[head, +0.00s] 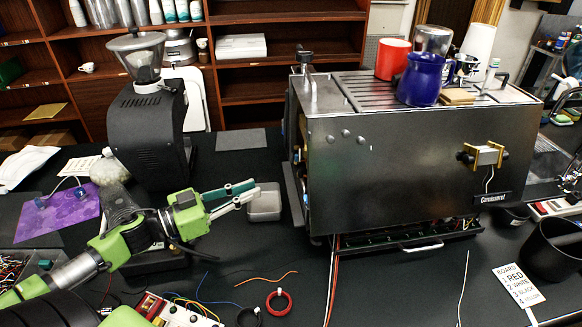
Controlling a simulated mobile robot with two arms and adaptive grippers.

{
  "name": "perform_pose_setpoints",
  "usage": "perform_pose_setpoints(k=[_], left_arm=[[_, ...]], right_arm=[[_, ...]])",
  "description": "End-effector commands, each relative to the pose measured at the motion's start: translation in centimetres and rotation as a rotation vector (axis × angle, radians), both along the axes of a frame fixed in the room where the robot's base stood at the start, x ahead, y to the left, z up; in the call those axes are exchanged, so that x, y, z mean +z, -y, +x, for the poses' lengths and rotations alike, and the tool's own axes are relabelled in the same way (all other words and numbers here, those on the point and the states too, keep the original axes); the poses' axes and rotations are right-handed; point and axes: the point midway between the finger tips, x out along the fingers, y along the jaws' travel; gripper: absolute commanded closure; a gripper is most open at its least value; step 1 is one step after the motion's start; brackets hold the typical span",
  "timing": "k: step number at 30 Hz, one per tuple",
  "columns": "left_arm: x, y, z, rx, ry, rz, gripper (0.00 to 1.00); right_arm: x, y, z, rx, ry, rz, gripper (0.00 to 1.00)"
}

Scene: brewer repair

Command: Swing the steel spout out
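The black-and-steel brewer marked "Connisseret" (410,165) stands on the dark bench, right of centre. A short upright steel tube (309,93) with a black knob above it is at its top left corner; I cannot tell whether this is the steel spout. My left gripper (257,189) points right from the left side, short of the brewer's left side. Its two fingers narrow toward the tips, with nothing seen between them. Whether they are shut is unclear. The tips appear over or beside a small grey metal tin (265,203). My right gripper is not in view.
A black grinder (147,125) stands behind my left arm. A red mug (393,59) and blue pitcher (421,80) sit on the brewer. Loose wires, a red ring (279,302), a wire-order card (518,285) and a black bin (552,250) lie in front. Bench front centre is mostly clear.

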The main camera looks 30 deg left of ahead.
Motion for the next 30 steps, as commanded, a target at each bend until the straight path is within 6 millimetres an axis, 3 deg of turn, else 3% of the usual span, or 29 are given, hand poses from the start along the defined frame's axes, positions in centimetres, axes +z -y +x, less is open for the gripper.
perform_pose_setpoints(k=[30], left_arm=[[0.2, 6.2, 10.8, 0.002, 0.002, -0.001, 0.85]], right_arm=[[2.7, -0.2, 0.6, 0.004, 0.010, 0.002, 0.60]])
